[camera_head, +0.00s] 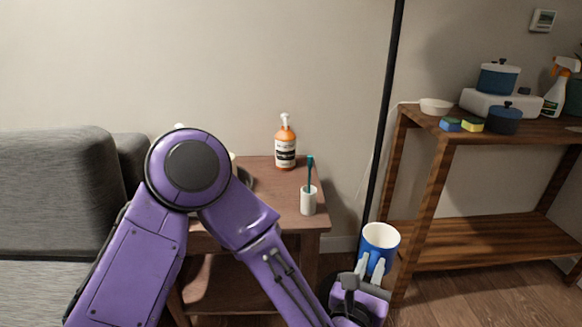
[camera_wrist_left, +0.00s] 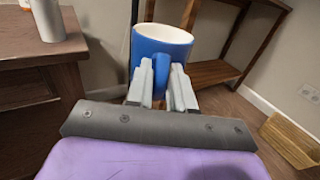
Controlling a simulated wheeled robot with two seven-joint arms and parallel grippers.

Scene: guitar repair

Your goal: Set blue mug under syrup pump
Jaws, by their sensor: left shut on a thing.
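The blue mug (camera_head: 380,240) with a white inside is upright in the air, to the right of the small side table. My left gripper (camera_head: 375,268) is shut on its handle. The mug also shows in the left wrist view (camera_wrist_left: 162,48), with the gripper fingers (camera_wrist_left: 162,85) on both sides of the handle. The orange syrup pump bottle (camera_head: 285,146) with a white pump top stands at the back of the side table (camera_head: 268,178). My left arm hides the left part of that table. My right gripper is not in view.
A white cup holding a teal brush-like item (camera_head: 308,198) stands at the table's front right. A black pole (camera_head: 383,120) rises behind the mug. A wooden shelf (camera_head: 430,170) with pots, sponges and a spray bottle stands at right. A grey sofa (camera_head: 60,190) is at left.

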